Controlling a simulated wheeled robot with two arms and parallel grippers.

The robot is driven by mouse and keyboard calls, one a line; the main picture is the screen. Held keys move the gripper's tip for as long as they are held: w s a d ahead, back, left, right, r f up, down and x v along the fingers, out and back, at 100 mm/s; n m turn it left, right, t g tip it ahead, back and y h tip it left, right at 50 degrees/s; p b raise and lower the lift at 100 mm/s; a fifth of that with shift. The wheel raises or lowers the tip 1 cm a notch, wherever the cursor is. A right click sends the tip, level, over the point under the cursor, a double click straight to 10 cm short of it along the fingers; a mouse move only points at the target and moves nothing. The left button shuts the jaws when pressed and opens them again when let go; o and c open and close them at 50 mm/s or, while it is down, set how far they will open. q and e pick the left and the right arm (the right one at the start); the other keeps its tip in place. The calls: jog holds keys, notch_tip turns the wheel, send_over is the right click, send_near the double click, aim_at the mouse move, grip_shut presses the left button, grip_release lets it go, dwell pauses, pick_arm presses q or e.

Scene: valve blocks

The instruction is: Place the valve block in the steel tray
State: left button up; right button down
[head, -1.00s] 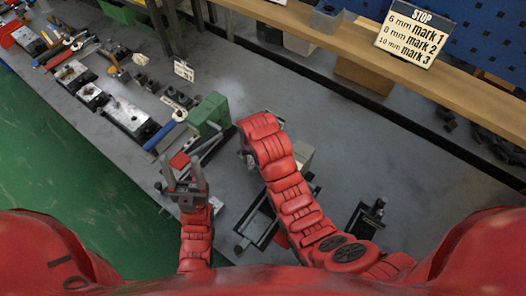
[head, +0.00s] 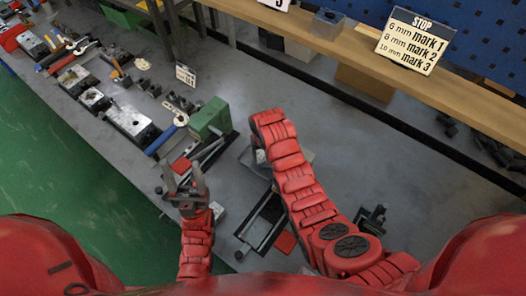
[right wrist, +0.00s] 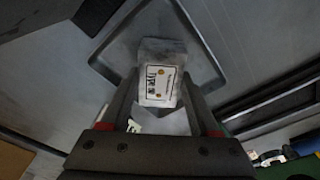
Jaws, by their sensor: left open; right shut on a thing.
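The valve block (right wrist: 160,72), a pale block with a printed white label and a yellow dot, is between the fingers of my right gripper (right wrist: 161,100) in the right wrist view. The gripper is shut on it. Behind the block is the grey steel tray (right wrist: 205,62), its raised rim around the block in the picture; I cannot tell whether the block touches its floor. In the head view my right arm hides most of the tray (head: 308,156) and the right gripper. My left gripper (head: 184,178) is open and empty, over the bench's front edge.
A green block-shaped fixture (head: 210,118) stands left of the tray. A dark frame (head: 262,222) lies in front of it, with a red pad (head: 285,242) beside it. Tools and metal blocks line the bench's left side.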

aim_at(263, 155)
jog(key=shift+f, duration=0.2)
jog(key=shift+c, duration=0.6)
grip_release()
jog(key=shift+r, duration=0.1)
jog(key=shift+r, duration=0.1)
jog(key=shift+w+a+r+b, duration=0.1)
jog(key=shift+r+b, duration=0.2)
jog(key=shift+r, duration=0.2)
jog(key=r, duration=0.1)
jog(key=r+b, duration=0.1)
jog(key=r, duration=0.2)
jog(key=shift+s+r+b, duration=0.25)
jog(key=shift+s+b, duration=0.05)
notch_tip(263, 155, up, 6)
jog(key=s+p, duration=0.1)
jog(key=p, duration=0.6)
jog(key=shift+d+r, duration=0.2)
jog(key=shift+r, duration=0.05)
